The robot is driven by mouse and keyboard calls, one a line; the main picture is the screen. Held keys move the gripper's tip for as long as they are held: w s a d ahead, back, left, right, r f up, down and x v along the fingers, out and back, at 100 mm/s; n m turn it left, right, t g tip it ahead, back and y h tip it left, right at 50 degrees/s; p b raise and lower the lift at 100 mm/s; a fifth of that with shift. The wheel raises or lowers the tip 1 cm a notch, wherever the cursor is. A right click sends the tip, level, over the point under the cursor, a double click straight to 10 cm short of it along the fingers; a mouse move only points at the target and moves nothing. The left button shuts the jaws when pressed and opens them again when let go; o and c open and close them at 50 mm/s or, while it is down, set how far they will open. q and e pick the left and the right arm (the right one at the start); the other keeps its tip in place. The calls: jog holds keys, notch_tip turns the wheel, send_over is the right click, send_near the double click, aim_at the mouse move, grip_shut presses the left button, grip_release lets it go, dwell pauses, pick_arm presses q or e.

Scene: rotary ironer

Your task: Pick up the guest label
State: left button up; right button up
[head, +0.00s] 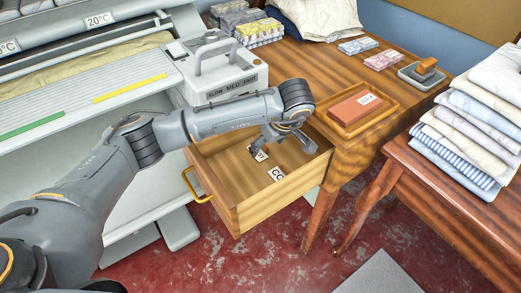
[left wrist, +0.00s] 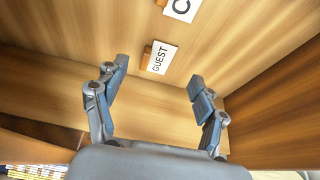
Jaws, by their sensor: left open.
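The guest label (left wrist: 162,58) is a small white card with black letters "GUEST" and a brown edge, in the wooden drawer. In the head view a white label (head: 262,155), partly hidden by a finger, looks like the same one. My left gripper (head: 284,148) is over the open drawer (head: 241,206), pointing down into it. In the left wrist view its fingers (left wrist: 158,74) are spread and empty, with the guest label ahead, between the fingertips in the picture. Contact does not show. My right gripper is in neither view.
A second label (head: 277,174) lies in the drawer nearer its front; its edge shows in the left wrist view (left wrist: 181,8). Drawer walls surround the gripper. A tray (head: 391,104) with a reddish labelled block (head: 355,109) sits on the table. The ironer (head: 150,90) stands left.

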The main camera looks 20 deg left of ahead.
aim_at(260, 153)
pick_arm(q)
jog(key=x, duration=0.5)
jog(key=shift+w+a+r, duration=0.1)
jog(key=shift+w+a, duration=0.05)
jog(key=shift+w+a+b, duration=0.1)
jog(key=shift+b, duration=0.2)
jog(key=shift+c, duration=0.4)
jog(key=c, duration=1.1)
jog(key=shift+f, duration=0.25)
grip_shut()
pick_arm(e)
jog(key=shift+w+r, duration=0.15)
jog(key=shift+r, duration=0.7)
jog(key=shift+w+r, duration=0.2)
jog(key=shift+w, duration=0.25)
